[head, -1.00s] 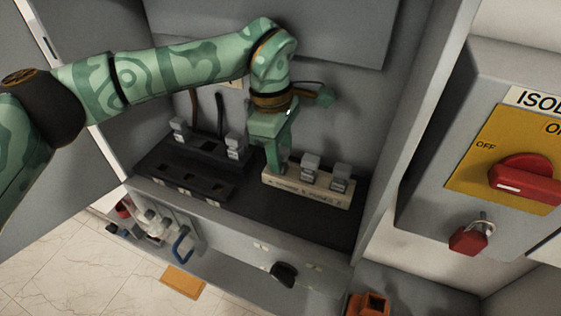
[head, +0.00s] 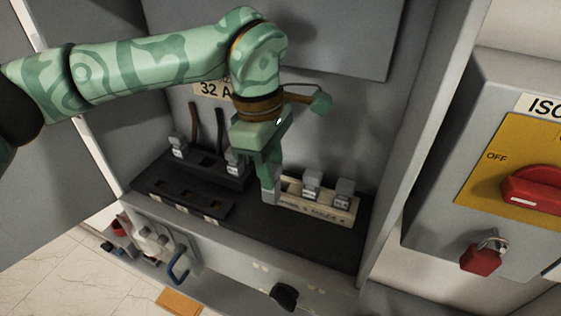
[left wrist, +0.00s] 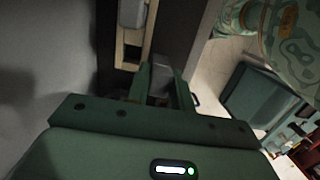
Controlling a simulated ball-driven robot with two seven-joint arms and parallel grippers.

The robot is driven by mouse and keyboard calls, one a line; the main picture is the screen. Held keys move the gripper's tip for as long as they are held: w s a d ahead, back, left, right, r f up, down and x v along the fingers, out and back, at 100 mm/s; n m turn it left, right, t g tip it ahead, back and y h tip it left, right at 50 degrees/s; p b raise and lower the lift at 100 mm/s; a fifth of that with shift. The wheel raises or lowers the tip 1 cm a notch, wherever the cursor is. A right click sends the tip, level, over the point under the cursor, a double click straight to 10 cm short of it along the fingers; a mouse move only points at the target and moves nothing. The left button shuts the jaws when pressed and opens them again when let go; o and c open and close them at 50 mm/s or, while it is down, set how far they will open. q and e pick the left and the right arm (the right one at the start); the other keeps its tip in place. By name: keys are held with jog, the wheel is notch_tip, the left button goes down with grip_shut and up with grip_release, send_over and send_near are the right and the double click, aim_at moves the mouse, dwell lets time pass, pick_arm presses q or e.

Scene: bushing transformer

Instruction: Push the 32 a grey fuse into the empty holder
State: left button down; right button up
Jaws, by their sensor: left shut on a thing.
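My left gripper (head: 268,183) is shut on a grey fuse (head: 270,197), in front of the left end of the cream fuse rack (head: 330,217). The left wrist view also shows the fuse (left wrist: 160,80) between the two fingers. Its height over the shelf is hard to tell. The black fuse holders (head: 187,197) stand on the shelf to the left, under a partly hidden "32 A" label (head: 210,90). Two grey fuses (head: 178,147) (head: 235,163) sit upright in the back holder row, with a gap between them. My right gripper is not in view.
Two more grey fuses (head: 312,184) (head: 343,190) stand in the cream rack. The cabinet's side wall and the isolator box (head: 480,160) bound the right. A front ledge with a black knob (head: 284,297) runs below. Dark shelf between holders and rack is clear.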

pick_arm(q)
jog(key=s+a+b, duration=0.3)
jog(key=s+a, duration=0.2)
jog(key=s, duration=0.7)
jog(key=r+p, duration=0.1)
jog(key=r, duration=0.2)
jog(key=r+p, duration=0.1)
jog(key=shift+s+a+r+p, duration=0.1)
jog(key=shift+s+r+p, duration=0.15)
jog(key=shift+r+p, duration=0.1)
jog(key=shift+f, duration=0.1)
